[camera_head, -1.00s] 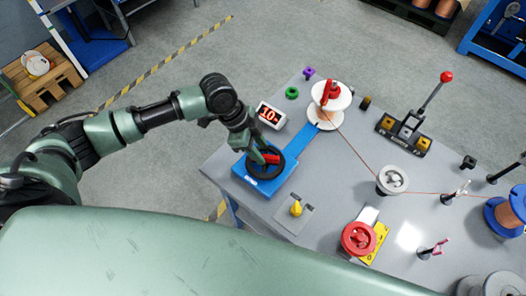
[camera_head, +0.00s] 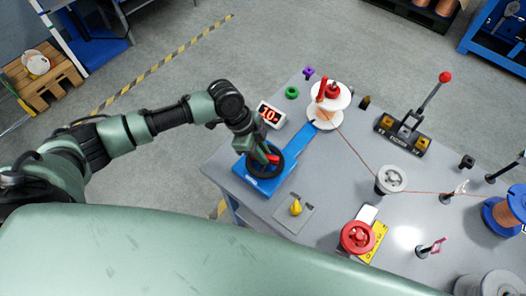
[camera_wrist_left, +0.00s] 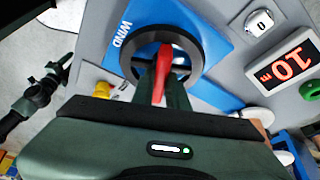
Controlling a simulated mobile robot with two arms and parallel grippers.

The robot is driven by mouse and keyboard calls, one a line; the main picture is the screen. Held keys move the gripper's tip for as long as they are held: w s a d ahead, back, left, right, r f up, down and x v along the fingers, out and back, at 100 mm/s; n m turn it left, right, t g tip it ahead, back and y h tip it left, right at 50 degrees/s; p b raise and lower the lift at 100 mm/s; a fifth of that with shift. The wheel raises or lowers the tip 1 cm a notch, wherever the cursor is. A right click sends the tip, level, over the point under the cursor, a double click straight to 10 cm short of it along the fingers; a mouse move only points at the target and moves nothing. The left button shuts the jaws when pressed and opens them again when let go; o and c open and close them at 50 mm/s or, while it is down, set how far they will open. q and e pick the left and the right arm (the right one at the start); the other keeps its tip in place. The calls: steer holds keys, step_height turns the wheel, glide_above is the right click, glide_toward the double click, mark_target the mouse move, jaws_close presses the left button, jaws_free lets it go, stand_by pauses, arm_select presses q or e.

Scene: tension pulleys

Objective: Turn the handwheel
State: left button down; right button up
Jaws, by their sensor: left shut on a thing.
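The handwheel (camera_head: 279,171) is a black ring on a blue base (camera_head: 255,181) at the near left corner of the table. A red handle (camera_head: 271,159) stands on the wheel. My left gripper (camera_head: 265,157) is over the wheel, shut on the red handle. In the left wrist view the black wheel (camera_wrist_left: 143,48) surrounds the gripper fingers, and the red handle (camera_wrist_left: 161,70) is between them. The word WIND shows on the blue base. The fingers hide part of the wheel.
A display (camera_head: 270,114) reading 10 stands just behind the wheel. A white spool (camera_head: 330,97) with wire stands farther back. A yellow knob (camera_head: 296,208) on a grey plate and a red knob (camera_head: 357,237) are nearer. A lever (camera_head: 433,98) with a red ball stands at right.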

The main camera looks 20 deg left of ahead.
arm_select(q)
steer(key=shift+m, duration=0.3)
steer(key=c, duration=1.4)
jaws_free()
steer(key=b+v, duration=0.1)
steer(key=v, duration=0.7)
steer(key=shift+w, duration=0.15)
steer(key=shift+f, duration=0.1)
